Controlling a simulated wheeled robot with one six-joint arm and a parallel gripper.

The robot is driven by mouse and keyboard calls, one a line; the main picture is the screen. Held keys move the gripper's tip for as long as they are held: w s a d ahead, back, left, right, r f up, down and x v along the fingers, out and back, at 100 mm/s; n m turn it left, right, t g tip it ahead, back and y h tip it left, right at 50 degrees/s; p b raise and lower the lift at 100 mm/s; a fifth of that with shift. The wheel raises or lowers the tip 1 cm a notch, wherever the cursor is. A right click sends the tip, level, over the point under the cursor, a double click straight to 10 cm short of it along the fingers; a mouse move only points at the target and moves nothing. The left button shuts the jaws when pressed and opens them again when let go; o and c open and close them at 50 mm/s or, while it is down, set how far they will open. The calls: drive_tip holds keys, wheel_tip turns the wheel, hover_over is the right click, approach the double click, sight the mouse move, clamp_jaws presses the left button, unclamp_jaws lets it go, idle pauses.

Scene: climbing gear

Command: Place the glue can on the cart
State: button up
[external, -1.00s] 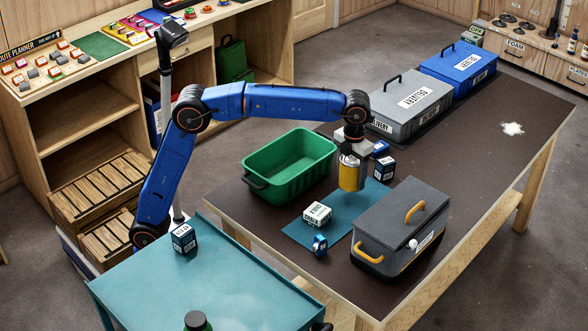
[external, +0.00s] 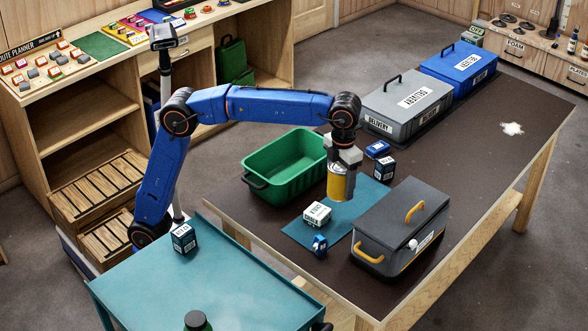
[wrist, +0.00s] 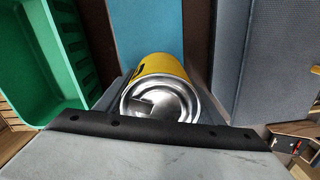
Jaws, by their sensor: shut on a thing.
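The glue can (external: 341,184) is a yellow cylinder with a silver lid. My gripper (external: 344,166) is shut on its upper end and holds it upright above the table, near the teal mat. In the wrist view the silver lid and yellow side of the can (wrist: 161,95) show at the gripper's front edge; the fingers' contact is partly hidden. The cart (external: 190,285) has a teal top and stands at the lower left of the external view, with a small dark labelled box (external: 184,238) and a dark green-capped bottle (external: 196,321) on it.
On the table, a green bin (external: 290,165) stands left of the can and a dark toolbox (external: 402,228) right of it. A white box (external: 317,214) and a small blue item (external: 319,245) lie on the teal mat (external: 298,234). The cart's middle is clear.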

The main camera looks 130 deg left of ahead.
drive_tip(key=d+r+m, duration=0.2)
drive_tip(key=d+m, duration=0.4)
drive_tip(key=d, duration=3)
drive_tip(key=s+d+m, duration=0.3)
drive_tip(key=s+d, duration=0.3)
drive_tip(key=d, duration=0.7)
drive_tip(key=shift+d+f, duration=0.15)
drive_tip(key=shift+f, duration=4.45)
drive_tip(key=o, duration=1.5)
drive_tip(key=shift+f, duration=0.1)
wheel_tip(320, 180, up, 12)
drive_tip(key=shift+r, duration=0.15)
